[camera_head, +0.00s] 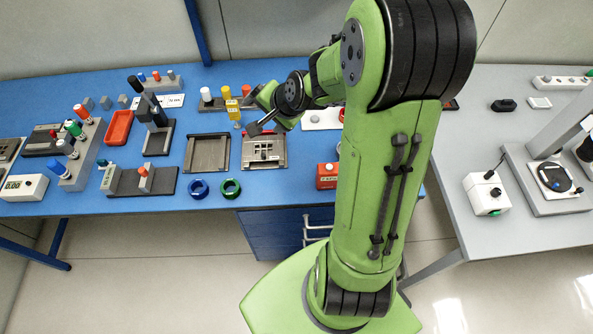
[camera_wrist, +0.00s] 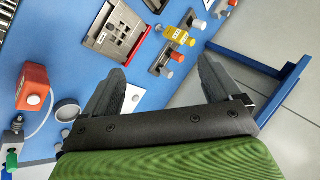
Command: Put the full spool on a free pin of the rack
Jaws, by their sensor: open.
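My gripper (camera_head: 254,111) is open over the back middle of the blue table; its two dark fingers are spread and empty in the wrist view (camera_wrist: 163,72). White, yellow and orange cylinders stand in a row just behind it; the white cylinder (camera_head: 206,94) is leftmost. A yellow part (camera_head: 233,110) stands beside the gripper, and yellow parts also show beyond the fingers in the wrist view (camera_wrist: 181,36). A blue ring (camera_head: 198,189) and a green ring (camera_head: 230,188) lie at the front edge. I cannot tell which thing is the full spool, or make out a free pin.
A slotted grey fixture (camera_head: 264,151) and a grey tray (camera_head: 207,153) lie in front of the gripper. A red box (camera_head: 327,175) stands to the right. A sloping grey block (camera_head: 82,155) with colored cylinders, and a red bin (camera_head: 118,127), are at left. My arm hides part of the table.

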